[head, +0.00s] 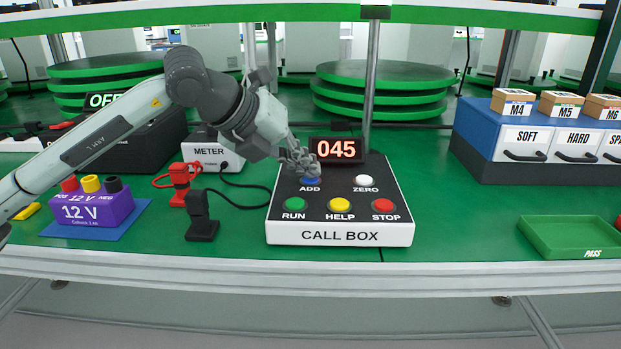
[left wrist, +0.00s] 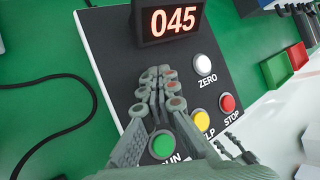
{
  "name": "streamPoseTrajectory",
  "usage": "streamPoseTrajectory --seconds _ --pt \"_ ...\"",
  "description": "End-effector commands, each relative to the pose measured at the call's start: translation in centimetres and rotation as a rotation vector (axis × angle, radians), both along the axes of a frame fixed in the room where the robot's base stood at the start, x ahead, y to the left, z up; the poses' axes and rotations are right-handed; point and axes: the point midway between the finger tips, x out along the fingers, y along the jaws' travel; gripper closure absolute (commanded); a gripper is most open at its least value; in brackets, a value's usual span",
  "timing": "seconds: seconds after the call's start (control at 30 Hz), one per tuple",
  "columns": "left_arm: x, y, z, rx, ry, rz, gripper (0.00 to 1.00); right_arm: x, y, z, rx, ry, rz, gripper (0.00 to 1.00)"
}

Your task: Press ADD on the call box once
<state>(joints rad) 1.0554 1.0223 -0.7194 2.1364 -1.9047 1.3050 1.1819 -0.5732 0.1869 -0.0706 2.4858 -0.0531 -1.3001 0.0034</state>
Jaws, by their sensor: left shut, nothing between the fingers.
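The call box (head: 340,239) is a black-topped panel with a white front on the green bench. Its blue ADD button (head: 310,181) shows just under the fingertips of my left gripper (head: 303,168). The gripper is shut and empty; I cannot tell whether it touches the button. In the left wrist view the shut fingers (left wrist: 158,90) lie over the panel and hide ADD. The display (head: 336,149) reads 045. The white ZERO (head: 364,181), green RUN (head: 294,204), yellow HELP (head: 340,205) and red STOP (head: 383,205) buttons are visible.
A purple 12 V supply (head: 92,209), red and black probe blocks (head: 201,215) and a meter (head: 208,150) stand left of the box. A green PASS tray (head: 569,238) and a blue drawer unit (head: 480,126) stand right. The bench between box and tray is clear.

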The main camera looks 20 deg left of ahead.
Motion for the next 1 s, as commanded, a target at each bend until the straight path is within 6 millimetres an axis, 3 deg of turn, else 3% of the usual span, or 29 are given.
streamPoseTrajectory --seconds 1.0 --pt "0.0 0.0 1.6 0.001 0.001 0.000 1.00 0.0 0.0 0.8 0.000 0.000 0.000 0.52"
